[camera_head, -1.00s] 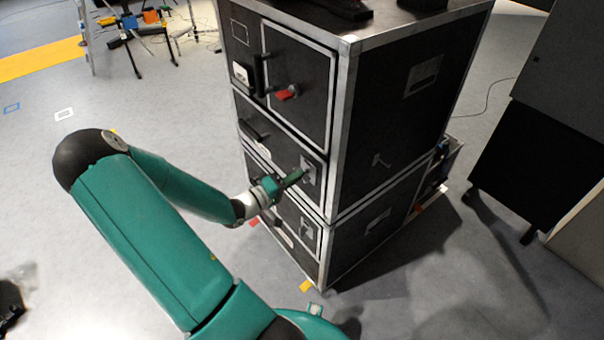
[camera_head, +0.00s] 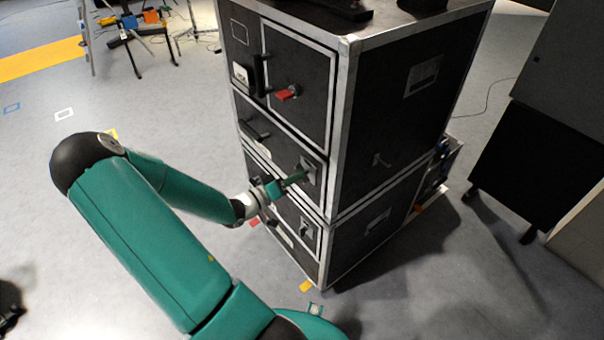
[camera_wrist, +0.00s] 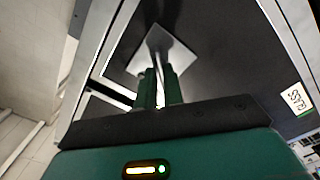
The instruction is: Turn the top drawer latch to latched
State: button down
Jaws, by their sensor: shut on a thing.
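The top drawer latch shows as a small metal plate (camera_head: 309,168) at the right end of the drawer front, below the cabinet's upper door. In the wrist view, the plate (camera_wrist: 165,48) looks like a tilted diamond, with a thin latch piece running from it between my fingers. My gripper (camera_head: 297,178) reaches the latch from the left. In the wrist view, my gripper (camera_wrist: 159,82) is shut on this piece, and the fingers partly hide it. The latch's exact angle is hard to tell.
The black cabinet (camera_head: 375,120) has metal edging. A red-handled latch (camera_head: 286,93) is on the upper door, and another latch plate (camera_head: 307,229) is on the lower drawer. A dark cabinet (camera_head: 525,155) stands at right. The floor (camera_head: 150,100) left of the cabinet is mostly clear.

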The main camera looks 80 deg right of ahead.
jog(key=m, duration=0.4)
dwell(0.3)
jog(key=m, duration=0.4)
jog(key=c, duration=1.7)
grip_release()
jog(key=v, duration=0.7)
